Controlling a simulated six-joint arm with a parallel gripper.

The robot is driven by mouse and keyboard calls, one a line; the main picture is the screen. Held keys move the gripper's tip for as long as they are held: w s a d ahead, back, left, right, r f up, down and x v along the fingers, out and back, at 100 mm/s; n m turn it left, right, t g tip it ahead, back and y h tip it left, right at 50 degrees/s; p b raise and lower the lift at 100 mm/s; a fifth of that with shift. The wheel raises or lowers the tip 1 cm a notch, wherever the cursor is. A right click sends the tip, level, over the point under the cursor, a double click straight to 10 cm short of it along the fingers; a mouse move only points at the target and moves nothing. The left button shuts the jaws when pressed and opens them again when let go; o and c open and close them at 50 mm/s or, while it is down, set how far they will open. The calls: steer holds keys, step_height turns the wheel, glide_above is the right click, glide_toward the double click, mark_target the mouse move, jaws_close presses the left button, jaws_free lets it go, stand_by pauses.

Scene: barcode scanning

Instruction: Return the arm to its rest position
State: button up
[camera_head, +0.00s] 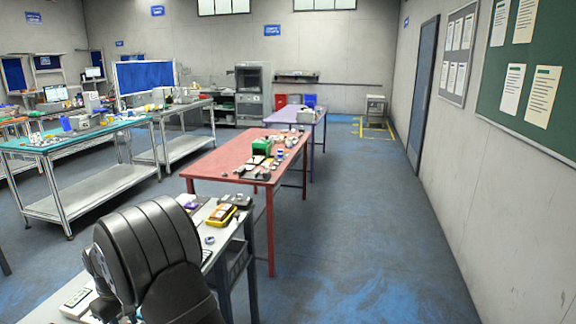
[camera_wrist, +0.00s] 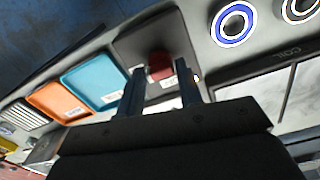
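My gripper (camera_wrist: 160,72) shows in the wrist view with its two dark fingers apart. A red block-like thing (camera_wrist: 159,65) appears in the gap between the fingertips, seemingly beyond them on a dark panel (camera_wrist: 140,42). I see no clear contact with the fingers. In the head view a bulky black jointed form, likely my arm, stands in the left foreground over a grey workbench (camera_head: 222,225). The gripper's fingers cannot be made out there.
In the wrist view a blue tray (camera_wrist: 97,80), an orange tray (camera_wrist: 57,100) and a blue-and-white ring (camera_wrist: 233,22) lie on a grey surface. In the head view a red table (camera_head: 215,165) with small items stands beyond the workbench. Floor on the right (camera_head: 370,230) is clear.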

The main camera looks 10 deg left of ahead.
steer(key=shift+n, duration=0.6)
steer(key=o, duration=1.5)
steer(key=s+r+n, duration=1.3)
steer(key=s+n, duration=0.5)
steer(key=n, duration=0.1)
steer(key=f, duration=0.9)
steer(key=shift+w+d, duration=0.15)
steer(key=shift+w, duration=0.05)
step_height(320, 180, up, 10)
steer(key=shift+r, duration=0.1)
